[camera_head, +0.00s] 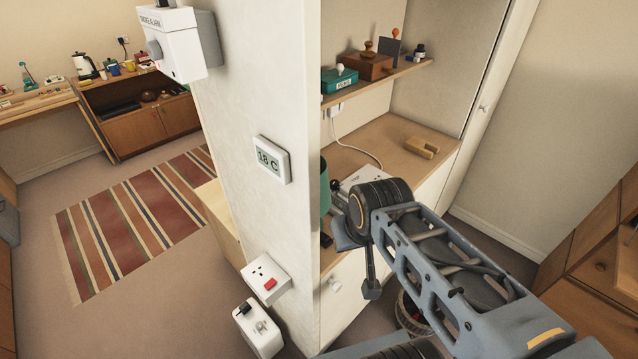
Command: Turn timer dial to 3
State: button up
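No dial with readable numbers shows, so I cannot tell for sure which thing is the timer. A white box (186,52) with small lettering is fixed high on the pillar and carries a round grey knob (154,50). Low on the pillar, a white unit (259,333) has a black part on top and a small grey fitting on its face. My arm reaches in from the lower right and ends beside the pillar's right side. A grey part of my arm hangs down there. I cannot make out both fingers or whether they hold anything.
The pillar carries a thermostat reading 18 C (271,159) and a socket with a red switch (266,279). Right of it, a desk alcove (385,137) has a shelf above (385,76) with boxes and stamps. Open floor with a striped rug (135,218) lies left.

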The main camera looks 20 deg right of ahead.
aim_at(334, 183)
jog(key=u, duration=2.25)
jog(key=k, duration=1.1)
jog(key=z, duration=1.7)
jog(key=i, duration=1)
jog(key=u, duration=0.05)
